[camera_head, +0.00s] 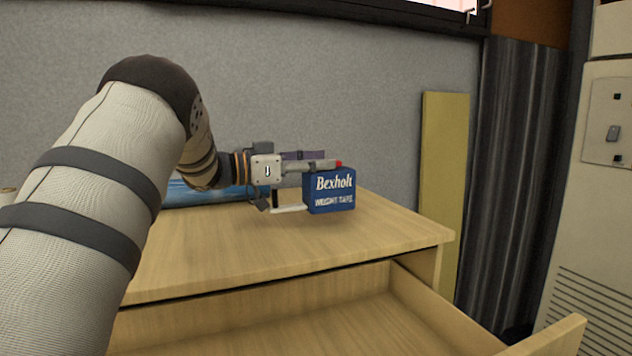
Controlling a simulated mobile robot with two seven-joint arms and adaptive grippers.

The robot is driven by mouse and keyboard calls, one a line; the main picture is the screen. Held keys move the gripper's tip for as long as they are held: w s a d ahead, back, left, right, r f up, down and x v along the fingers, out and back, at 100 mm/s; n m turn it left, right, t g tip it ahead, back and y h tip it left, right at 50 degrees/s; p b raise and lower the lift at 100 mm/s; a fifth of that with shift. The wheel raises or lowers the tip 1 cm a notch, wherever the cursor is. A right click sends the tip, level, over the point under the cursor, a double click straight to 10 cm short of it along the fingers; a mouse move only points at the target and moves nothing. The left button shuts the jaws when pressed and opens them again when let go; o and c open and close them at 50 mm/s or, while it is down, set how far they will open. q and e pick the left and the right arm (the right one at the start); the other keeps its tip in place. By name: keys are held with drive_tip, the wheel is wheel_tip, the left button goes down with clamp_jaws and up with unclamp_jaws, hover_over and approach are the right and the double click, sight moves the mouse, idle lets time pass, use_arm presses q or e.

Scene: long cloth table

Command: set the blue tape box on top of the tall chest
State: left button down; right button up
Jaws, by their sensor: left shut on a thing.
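The blue tape box (330,194) has white lettering reading "Bexholt" and is upright. My left gripper (312,186) reaches in from the left and is shut on it, with one finger showing along its upper edge and a pale part low at its left side. The box is over the wooden top of the tall chest (380,232), towards the middle. I cannot tell whether its underside touches the wood or is slightly above it. My right gripper is not in this view.
A drawer (330,325) of the chest is pulled open below the top. A blue picture-like item (185,194) lies behind my left wrist, partly hidden. The chest top is clear in front and right of the box. A yellow board (443,170) leans against the wall.

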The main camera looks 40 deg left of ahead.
sight(304, 182)
use_arm(q)
drive_tip(key=shift+w+a+f, duration=0.1)
drive_tip(key=shift+w+f, duration=0.05)
drive_tip(key=shift+f, duration=0.75)
drive_tip(key=shift+w+f, duration=0.1)
drive_tip(key=shift+f, duration=0.75)
drive_tip(key=c, duration=1.1)
unclamp_jaws()
drive_tip(key=shift+f, duration=0.15)
drive_tip(key=v, duration=1.2)
